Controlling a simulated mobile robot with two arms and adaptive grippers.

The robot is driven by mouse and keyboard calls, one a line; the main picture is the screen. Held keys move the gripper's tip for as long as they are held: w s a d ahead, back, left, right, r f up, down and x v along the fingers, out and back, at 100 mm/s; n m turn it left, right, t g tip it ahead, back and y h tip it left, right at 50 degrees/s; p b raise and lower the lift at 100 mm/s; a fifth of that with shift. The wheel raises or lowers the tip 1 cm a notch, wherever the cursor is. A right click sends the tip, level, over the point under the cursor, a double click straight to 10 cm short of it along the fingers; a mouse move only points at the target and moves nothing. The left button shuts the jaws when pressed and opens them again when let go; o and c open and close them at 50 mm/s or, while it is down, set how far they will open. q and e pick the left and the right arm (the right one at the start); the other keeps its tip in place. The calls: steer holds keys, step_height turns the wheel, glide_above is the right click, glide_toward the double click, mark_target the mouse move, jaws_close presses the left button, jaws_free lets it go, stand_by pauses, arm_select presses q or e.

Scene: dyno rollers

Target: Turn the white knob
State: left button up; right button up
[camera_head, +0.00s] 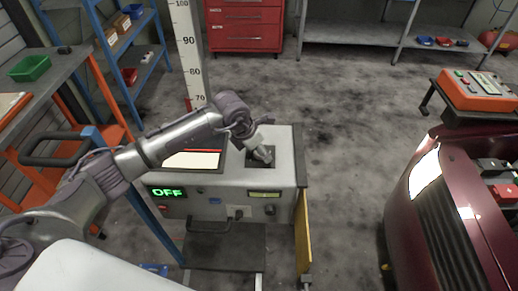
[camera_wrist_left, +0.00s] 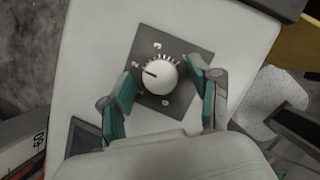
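The white knob (camera_wrist_left: 160,77) is round, with a dark pointer mark, on a dark square dial plate (camera_wrist_left: 177,108) with white markings. The plate sits on top of the grey machine (camera_head: 228,204). In the left wrist view my left gripper (camera_wrist_left: 163,72) is open, its two green-padded fingers on either side of the knob with a gap on each side. In the head view my left gripper (camera_head: 262,154) is over the dial plate and hides the knob. I cannot tell its exact height above the plate. My right gripper is not in view.
The machine front has a green "OFF" display (camera_head: 167,192), and a yellow panel (camera_head: 302,232) stands at its right side. A dark red car (camera_head: 440,215) stands at the right. A tall ruler (camera_head: 188,55) rises behind the machine. Floor between machine and car is clear.

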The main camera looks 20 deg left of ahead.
mark_target(249, 157)
arm_select(q)
steer(key=c, duration=1.1)
steer(key=m+b, duration=0.2)
steer(key=b, duration=0.1)
steer(key=shift+w+a+f+g+h, duration=0.1)
steer(key=shift+f+g+h, duration=0.1)
steer(key=shift+g+h, duration=0.15)
steer(key=m+b, duration=0.2)
steer(key=shift+r+m+g+h+b, duration=0.1)
steer(key=shift+m+g+h+b, duration=0.15)
steer(key=shift+m+h+b, duration=0.15)
steer(key=shift+r+m+g+b, duration=0.1)
steer(key=shift+m+g+b, duration=0.25)
steer(key=shift+m, duration=0.25)
steer(key=o, duration=1.1)
steer(key=v, duration=0.7)
steer(key=shift+a+r, duration=0.15)
steer(key=shift+r, duration=0.1)
